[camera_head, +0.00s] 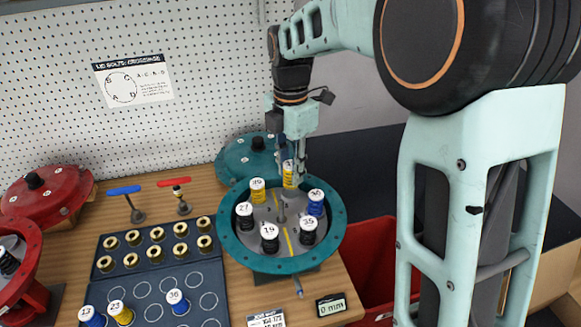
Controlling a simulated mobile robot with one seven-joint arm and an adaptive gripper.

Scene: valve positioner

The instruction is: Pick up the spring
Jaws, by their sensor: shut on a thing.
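A yellow spring with a white cap (288,174) stands upright at the back of the teal round housing (227,237). My gripper (290,168) points down from above, with its fingers on either side of this spring, shut on it. Whether the spring's lower end touches the housing floor I cannot tell. Other capped springs stand in the housing: a yellow one (258,191), a blue one (316,203) and several black ones, such as the one at the front (270,239).
A dark tray (140,285) at left holds brass pieces and a few capped springs. Teal (238,160) and red (48,190) lids lie behind. Two T-handled tools (180,200) stand near the tray. A red bin (380,260) is at right; a small display (331,305) is in front.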

